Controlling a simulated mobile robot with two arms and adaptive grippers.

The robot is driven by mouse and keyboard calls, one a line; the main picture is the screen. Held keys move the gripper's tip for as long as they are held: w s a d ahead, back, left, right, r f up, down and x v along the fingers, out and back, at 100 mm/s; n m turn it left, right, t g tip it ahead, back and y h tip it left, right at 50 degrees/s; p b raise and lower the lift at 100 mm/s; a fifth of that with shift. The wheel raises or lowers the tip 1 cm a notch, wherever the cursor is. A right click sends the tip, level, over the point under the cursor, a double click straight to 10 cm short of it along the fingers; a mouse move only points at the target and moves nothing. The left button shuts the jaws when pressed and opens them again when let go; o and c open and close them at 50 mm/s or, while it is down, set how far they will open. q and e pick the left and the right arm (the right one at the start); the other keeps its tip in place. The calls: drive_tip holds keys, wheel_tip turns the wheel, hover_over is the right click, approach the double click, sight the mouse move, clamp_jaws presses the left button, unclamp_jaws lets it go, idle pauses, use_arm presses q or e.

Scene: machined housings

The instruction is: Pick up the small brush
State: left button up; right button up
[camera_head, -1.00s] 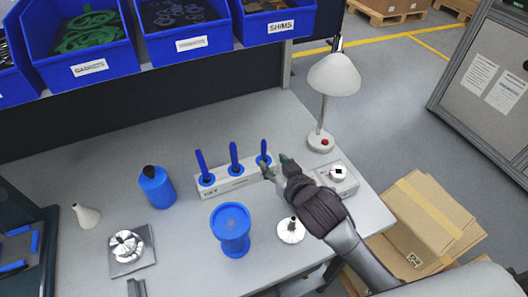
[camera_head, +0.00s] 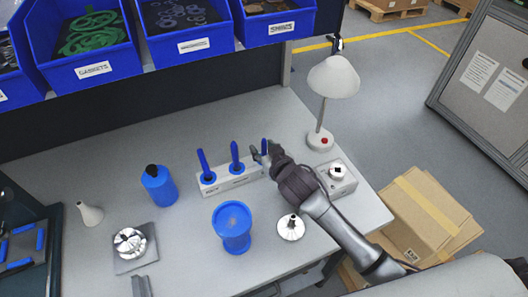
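A pale holder block (camera_head: 236,180) on the workbench carries three upright blue-handled brushes in a row. The left brush (camera_head: 204,162) and the middle brush (camera_head: 234,154) look bigger. The right one, the small brush (camera_head: 264,147), is the slimmest and shortest, standing at the right end of the block. My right gripper (camera_head: 264,154) comes from the lower right and has its dark fingers on either side of this handle. The fingers look apart; contact with the handle cannot be told. The lower part of the small brush is hidden by the gripper.
A blue cup (camera_head: 232,227) and a silver disc part (camera_head: 291,227) stand in front of the holder. A blue bottle (camera_head: 158,186) is at its left. A lamp (camera_head: 321,140) and a grey box (camera_head: 337,181) are at the right. Blue bins (camera_head: 190,50) hang behind.

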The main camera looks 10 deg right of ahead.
clamp_jaws()
